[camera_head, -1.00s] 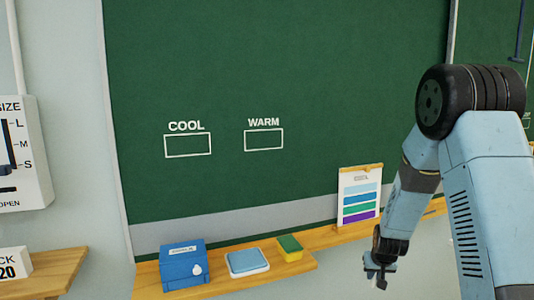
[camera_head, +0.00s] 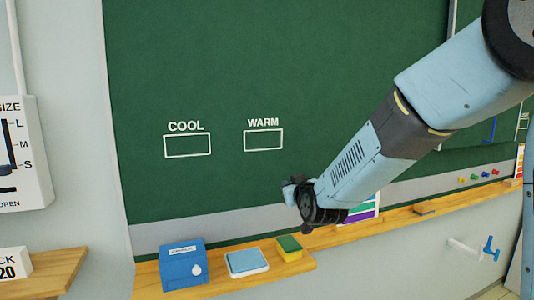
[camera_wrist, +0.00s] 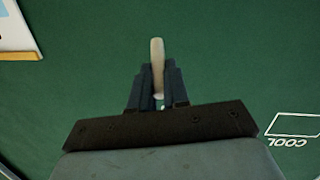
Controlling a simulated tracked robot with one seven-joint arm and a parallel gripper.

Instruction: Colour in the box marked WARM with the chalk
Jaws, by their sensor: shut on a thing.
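The WARM box (camera_head: 263,140) is a white outlined rectangle on the green chalkboard, under its white label. Its inside shows plain board green in the head view. My gripper (camera_head: 292,190) is in front of the board, below and slightly right of the WARM box. In the wrist view my gripper (camera_wrist: 158,82) is shut on a pale, cream-coloured chalk stick (camera_wrist: 157,52), which sticks out past the fingertips towards the board. I cannot tell from the wrist view whether its tip touches the board. The chalk cannot be made out in the head view.
The similar COOL box (camera_head: 187,145) is left of WARM; it also shows upside down in the wrist view (camera_wrist: 293,124). A wooden ledge (camera_head: 390,221) below holds a blue box (camera_head: 183,268), a blue-topped eraser (camera_head: 247,262) and a sponge (camera_head: 289,247). My arm partly hides a colour chart (camera_head: 366,209).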

